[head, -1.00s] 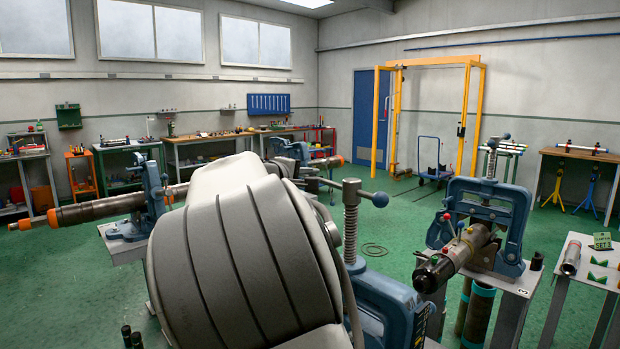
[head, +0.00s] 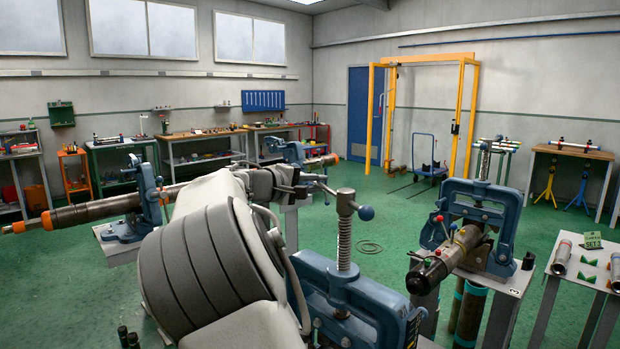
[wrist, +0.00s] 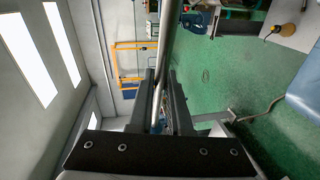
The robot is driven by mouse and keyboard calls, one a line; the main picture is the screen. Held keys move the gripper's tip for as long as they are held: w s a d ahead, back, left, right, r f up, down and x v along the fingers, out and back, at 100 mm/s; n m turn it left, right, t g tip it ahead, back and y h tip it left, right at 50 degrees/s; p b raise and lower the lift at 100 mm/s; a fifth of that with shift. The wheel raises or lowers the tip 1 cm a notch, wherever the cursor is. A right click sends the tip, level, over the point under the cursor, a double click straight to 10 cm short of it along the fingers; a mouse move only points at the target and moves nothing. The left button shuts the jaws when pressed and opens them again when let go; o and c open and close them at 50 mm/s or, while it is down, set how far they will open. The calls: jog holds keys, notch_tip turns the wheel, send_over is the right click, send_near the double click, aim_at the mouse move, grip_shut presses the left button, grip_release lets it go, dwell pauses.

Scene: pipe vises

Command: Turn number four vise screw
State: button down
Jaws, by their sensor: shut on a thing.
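The nearest blue pipe vise (head: 345,300) stands upright at the lower middle of the head view, partly behind my arm; its number is not readable. Its threaded metal screw (head: 344,240) rises above the frame. A thin cross handle passes through the screw head, with a dark blue ball (head: 366,212) on its right end. My gripper (head: 314,184) is at the handle's far left end, shut on it. In the wrist view the metal bar (wrist: 168,40) runs between the fingers of my gripper (wrist: 166,75).
Another blue vise (head: 485,205) clamps a pipe on a stand (head: 515,285) marked 3 at the right. A vise (head: 147,205) at the left holds a long pipe (head: 100,209). A side table (head: 580,265) stands far right. Green floor (head: 385,265) is open between the vises.

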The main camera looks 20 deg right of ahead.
jog(key=shift+d+r, duration=0.1)
jog(key=shift+d, duration=0.05)
jog(key=c, duration=0.8)
grip_release()
jog(key=shift+c, duration=0.2)
jog(key=shift+s+a, duration=0.15)
jog(key=shift+a, duration=0.35)
jog(key=v, duration=1.6)
jog(key=shift+a+b, duration=0.2)
jog(key=shift+b, duration=0.2)
jog(key=shift+s, duration=0.15)
